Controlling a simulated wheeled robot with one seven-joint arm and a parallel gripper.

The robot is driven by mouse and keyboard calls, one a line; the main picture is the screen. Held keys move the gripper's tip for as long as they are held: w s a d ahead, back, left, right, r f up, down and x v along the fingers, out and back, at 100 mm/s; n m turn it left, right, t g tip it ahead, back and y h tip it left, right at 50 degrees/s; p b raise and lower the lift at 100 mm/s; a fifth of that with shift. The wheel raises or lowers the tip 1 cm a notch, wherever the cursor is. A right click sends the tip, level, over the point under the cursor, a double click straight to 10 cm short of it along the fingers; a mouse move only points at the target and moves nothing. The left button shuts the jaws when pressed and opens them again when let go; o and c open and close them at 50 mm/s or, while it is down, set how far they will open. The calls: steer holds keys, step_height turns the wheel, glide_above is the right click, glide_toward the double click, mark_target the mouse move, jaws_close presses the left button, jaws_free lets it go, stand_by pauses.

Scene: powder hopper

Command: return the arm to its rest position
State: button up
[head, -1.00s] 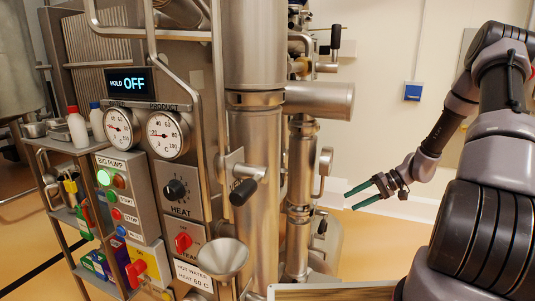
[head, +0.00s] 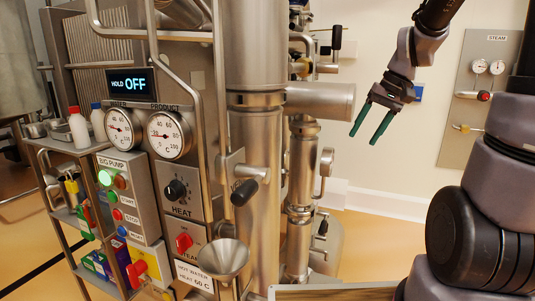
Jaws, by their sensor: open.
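My gripper (head: 368,126) is at the upper right in the head view, in front of the pale wall. Its two green-tipped fingers point down and slightly left, spread apart with nothing between them. It appears just right of the open end of the horizontal steel pipe (head: 320,101), with a gap in the picture; the depth between them I cannot tell. My arm comes in from the right edge and top, and part of it runs out of view.
The steel machine (head: 255,60) with gauges, a HEAT knob (head: 175,190) and a funnel (head: 224,258) fills the left and middle. A STEAM panel (head: 482,85) hangs on the right wall. Floor right of the machine looks clear.

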steer(key=s+r+m+t+h, duration=0.1)
steer(key=s+r+t, duration=0.3)
steer(key=s+r, duration=0.6)
steer(key=s+a+m, duration=0.1)
steer(key=s, duration=0.2)
steer(key=shift+t+h, duration=0.3)
steer(key=shift+h, duration=0.1)
